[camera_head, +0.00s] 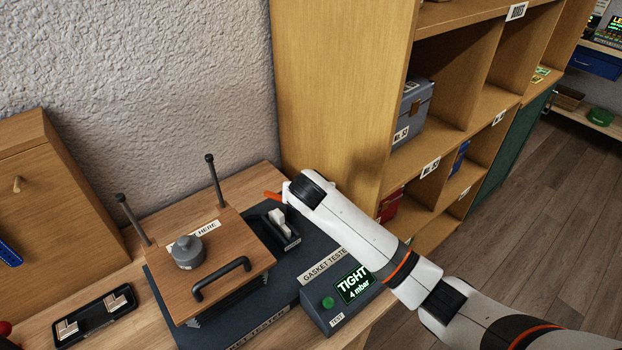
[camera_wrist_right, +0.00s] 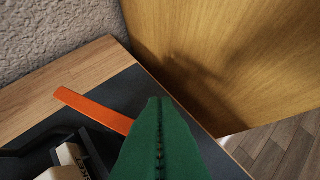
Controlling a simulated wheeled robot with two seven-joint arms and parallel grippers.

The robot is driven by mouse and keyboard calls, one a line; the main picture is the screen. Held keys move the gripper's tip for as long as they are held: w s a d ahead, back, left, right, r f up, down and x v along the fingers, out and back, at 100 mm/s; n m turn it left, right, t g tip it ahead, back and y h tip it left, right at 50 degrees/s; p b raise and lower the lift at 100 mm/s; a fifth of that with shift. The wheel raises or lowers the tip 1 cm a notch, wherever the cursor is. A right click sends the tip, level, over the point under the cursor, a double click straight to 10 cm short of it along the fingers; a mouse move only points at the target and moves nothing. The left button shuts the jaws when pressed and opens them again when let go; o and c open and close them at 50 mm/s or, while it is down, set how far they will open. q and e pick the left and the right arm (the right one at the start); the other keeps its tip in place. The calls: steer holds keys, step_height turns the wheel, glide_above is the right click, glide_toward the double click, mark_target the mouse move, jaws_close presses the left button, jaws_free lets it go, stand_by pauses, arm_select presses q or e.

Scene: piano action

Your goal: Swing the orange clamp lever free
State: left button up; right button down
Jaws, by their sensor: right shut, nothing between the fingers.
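The orange clamp lever (camera_head: 272,195) pokes out to the left of my right wrist in the head view; the rest is hidden behind the wrist. In the right wrist view the lever (camera_wrist_right: 90,107) is a flat orange bar over the dark base. Its right end passes behind my green fingers, and I cannot tell whether they touch it. My right gripper (camera_wrist_right: 160,103) is shut and empty. Its fingers are hidden by the wrist in the head view. My left gripper is not in view.
The gasket tester (camera_head: 334,302) reads "TIGHT 4 mbar". A black holder (camera_head: 282,228) has white pieces. A tall wooden shelf unit (camera_head: 330,90) stands close behind my right wrist.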

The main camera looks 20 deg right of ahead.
arm_select(q)
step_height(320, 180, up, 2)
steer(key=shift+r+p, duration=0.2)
steer(key=shift+p, duration=0.7)
arm_select(e)
steer(key=a+m+h, duration=0.1)
steer(key=s+m+g+h, duration=0.1)
steer(key=m, duration=0.1)
steer(key=shift+s+a+m+h, duration=0.2)
steer(key=shift+a+m+h, duration=0.1)
steer(key=shift+a, duration=0.05)
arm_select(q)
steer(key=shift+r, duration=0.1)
arm_select(e)
steer(key=shift+s, duration=0.1)
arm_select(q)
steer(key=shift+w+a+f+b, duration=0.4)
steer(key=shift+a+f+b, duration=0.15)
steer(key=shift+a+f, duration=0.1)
arm_select(e)
step_height(320, 180, up, 8)
steer(key=s+a, duration=0.2)
steer(key=shift+s, duration=0.15)
